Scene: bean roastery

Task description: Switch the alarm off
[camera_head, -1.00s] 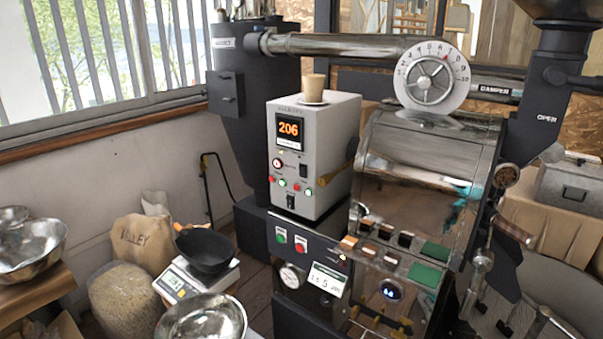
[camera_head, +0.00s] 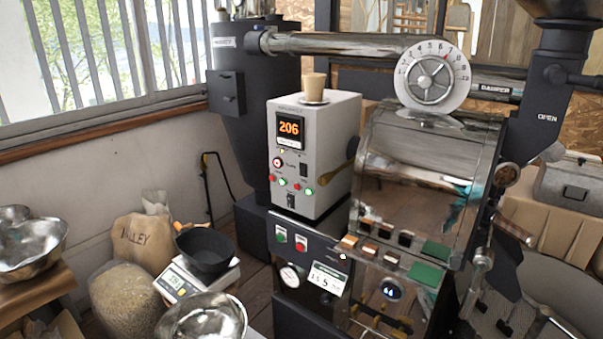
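A light grey control box (camera_head: 312,160) stands on the dark front of the roaster, left of the drum. Its display (camera_head: 289,129) reads 206 in orange. Below the display is a round red-ringed control (camera_head: 278,162), with a dark rocker switch (camera_head: 304,170) to its right. A row of small red and green buttons or lamps (camera_head: 296,186) runs lower down, above another small dark switch (camera_head: 291,201). The labels are too small to read, so I cannot tell which control is the alarm. Neither of my grippers shows in the head view.
A cup (camera_head: 314,87) stands on top of the control box. A black pan (camera_head: 205,252) sits on a scale to the left.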

